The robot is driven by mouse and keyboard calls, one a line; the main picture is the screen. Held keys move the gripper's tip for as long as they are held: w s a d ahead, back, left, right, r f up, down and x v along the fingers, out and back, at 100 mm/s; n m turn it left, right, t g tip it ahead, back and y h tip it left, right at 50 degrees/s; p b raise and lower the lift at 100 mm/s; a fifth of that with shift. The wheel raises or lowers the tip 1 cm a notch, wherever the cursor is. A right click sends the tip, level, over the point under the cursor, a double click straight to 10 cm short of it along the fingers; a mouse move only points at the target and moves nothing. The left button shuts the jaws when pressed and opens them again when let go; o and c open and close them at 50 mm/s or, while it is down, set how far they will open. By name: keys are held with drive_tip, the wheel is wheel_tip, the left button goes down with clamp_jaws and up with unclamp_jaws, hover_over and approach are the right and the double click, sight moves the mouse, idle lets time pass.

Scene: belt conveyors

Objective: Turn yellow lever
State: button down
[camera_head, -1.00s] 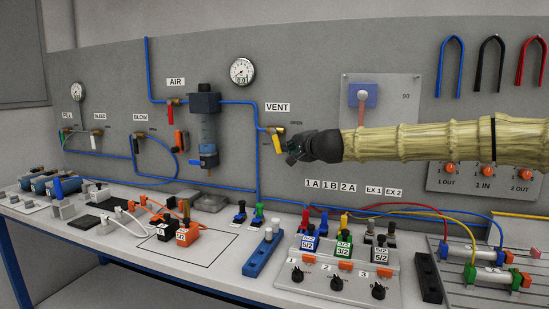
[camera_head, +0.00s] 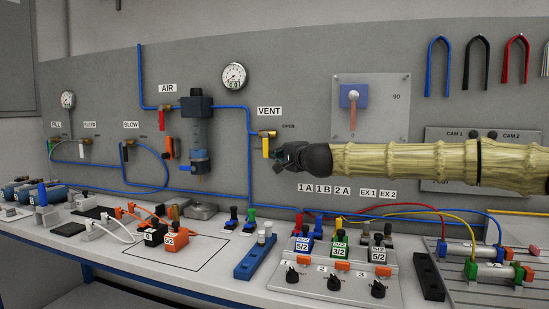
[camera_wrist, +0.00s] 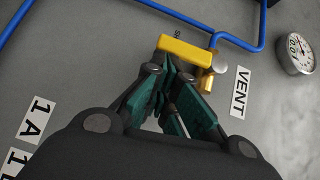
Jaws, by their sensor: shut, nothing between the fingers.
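The yellow lever (camera_head: 265,147) hangs about straight down from its brass valve, under the VENT label (camera_head: 269,111) on the grey wall panel. In the wrist view the yellow lever (camera_wrist: 187,48) lies just beyond my fingertips, with its grey round hub at the right end. My gripper (camera_head: 279,158) is shut and empty, just right of the lever's lower part. In the wrist view my dark green fingers (camera_wrist: 170,68) are together, close to the lever; I cannot tell whether they touch it. Part of a printed label by the lever is hidden.
A blue hose (camera_head: 250,180) runs down left of the lever. An air filter unit (camera_head: 197,130) stands further left, a gauge (camera_head: 233,76) above. Below are valve blocks (camera_head: 335,280) and a blue rail (camera_head: 255,257) on the bench. A blue-and-red switch plate (camera_head: 370,100) is above my arm.

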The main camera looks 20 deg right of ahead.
idle(0.6)
drive_tip(key=s+d+p, duration=0.2)
drive_tip(key=s+d, duration=0.3)
drive_tip(key=s, duration=0.7)
drive_tip(key=shift+a, duration=0.1)
idle(0.3)
